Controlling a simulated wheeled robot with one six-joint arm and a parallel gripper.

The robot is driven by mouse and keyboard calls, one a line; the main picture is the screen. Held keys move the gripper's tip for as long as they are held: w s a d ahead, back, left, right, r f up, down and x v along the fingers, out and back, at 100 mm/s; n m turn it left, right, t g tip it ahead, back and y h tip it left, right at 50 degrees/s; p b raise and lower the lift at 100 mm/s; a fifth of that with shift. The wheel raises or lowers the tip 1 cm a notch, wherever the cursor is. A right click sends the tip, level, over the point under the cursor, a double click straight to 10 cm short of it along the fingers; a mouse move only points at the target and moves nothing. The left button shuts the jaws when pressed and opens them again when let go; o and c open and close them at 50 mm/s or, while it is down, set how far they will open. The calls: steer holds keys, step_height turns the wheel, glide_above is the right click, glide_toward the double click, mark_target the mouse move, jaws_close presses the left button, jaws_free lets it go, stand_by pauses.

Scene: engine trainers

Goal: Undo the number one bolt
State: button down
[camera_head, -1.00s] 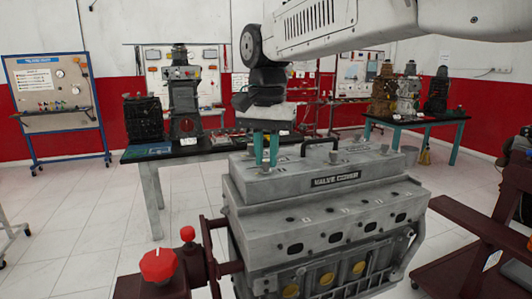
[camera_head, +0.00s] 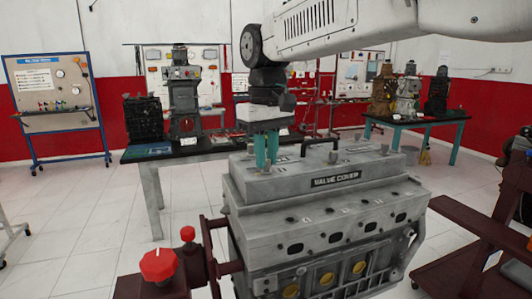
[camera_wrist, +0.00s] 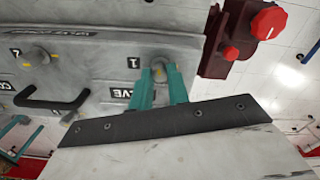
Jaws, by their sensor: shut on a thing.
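The engine's grey valve cover (camera_head: 318,170) carries a "VALVE COVER" label. The number one bolt (camera_wrist: 159,73) stands beside a "1" mark in the wrist view, with an orange mark on it. My gripper (camera_head: 266,165) points down over the left end of the cover. In the wrist view, its teal fingers (camera_wrist: 158,86) are on either side of the number one bolt and closed on it. In the head view the fingers largely hide this bolt. A second bolt (camera_wrist: 37,57) stands by a "2" mark in the wrist view.
A black handle (camera_head: 321,143) rises from the cover near the gripper. A red knob (camera_head: 158,264) and a smaller red knob (camera_head: 187,233) sit on the stand at front left. Tables with other engines stand behind.

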steer(key=n, duration=1.2)
steer(key=shift+n, duration=0.4)
stand_by(0.3)
steer(key=c, duration=1.3)
jaws_free()
steer(key=shift+c, duration=0.2)
step_height(320, 180, up, 8)
steer(key=shift+f, duration=0.1)
